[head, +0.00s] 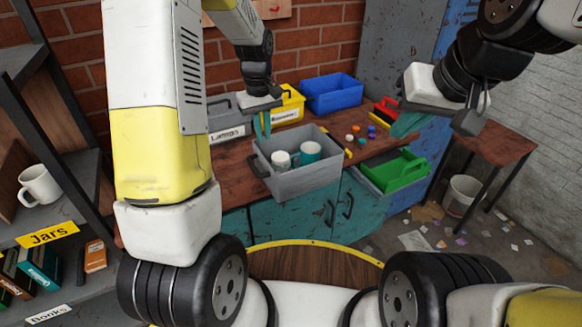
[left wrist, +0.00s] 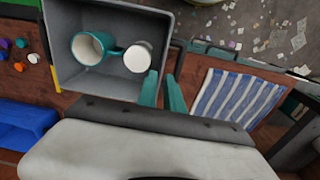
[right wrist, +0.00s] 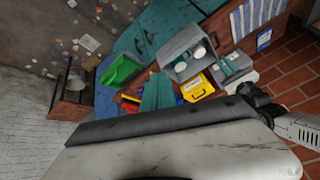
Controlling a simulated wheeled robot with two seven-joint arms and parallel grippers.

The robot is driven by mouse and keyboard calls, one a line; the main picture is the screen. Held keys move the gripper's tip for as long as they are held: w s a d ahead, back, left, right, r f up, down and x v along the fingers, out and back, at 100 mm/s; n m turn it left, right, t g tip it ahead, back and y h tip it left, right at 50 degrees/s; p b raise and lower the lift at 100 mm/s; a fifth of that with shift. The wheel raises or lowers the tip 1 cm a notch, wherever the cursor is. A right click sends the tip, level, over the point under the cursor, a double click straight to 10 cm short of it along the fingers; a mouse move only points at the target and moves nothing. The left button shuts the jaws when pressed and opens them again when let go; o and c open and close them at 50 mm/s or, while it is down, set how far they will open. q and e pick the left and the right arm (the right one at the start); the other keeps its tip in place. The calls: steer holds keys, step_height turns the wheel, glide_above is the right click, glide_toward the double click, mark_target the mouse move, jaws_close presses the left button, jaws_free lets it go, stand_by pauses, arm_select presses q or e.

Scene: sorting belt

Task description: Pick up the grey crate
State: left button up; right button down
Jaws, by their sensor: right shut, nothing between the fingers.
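The grey crate (head: 297,183) stands at the front of the wooden bench, with a dark handle at each end. It holds a teal mug (head: 310,152) and a pale mug (head: 281,160). The crate (left wrist: 66,68) fills the upper left of the left wrist view, and it also shows in the right wrist view (right wrist: 182,72). My left gripper (head: 262,125) is open, with its teal fingers (left wrist: 163,92) apart near the crate's handle end; whether they touch it I cannot tell. My right gripper (head: 405,124) is shut and empty, right of the crate.
A blue bin (head: 332,93), a yellow bin (head: 289,107) and another grey bin (head: 224,122) stand along the back of the bench. A green crate (head: 400,172) is at the right. Small coloured pieces lie on the bench. A shelf with a mug (head: 40,185) stands at left.

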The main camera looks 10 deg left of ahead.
mark_target(264, 168)
arm_select(q)
steer(key=shift+w+a+f, duration=0.1)
steer(key=shift+f, duration=0.5)
steer(key=shift+w+a+f, duration=0.1)
steer(key=shift+f, duration=0.45)
step_height(264, 168, down, 12)
steer(key=shift+s+a+r, duration=0.1)
steer(key=shift+r, duration=0.05)
jaws_close()
steer(key=shift+r, duration=0.2)
stand_by(0.8)
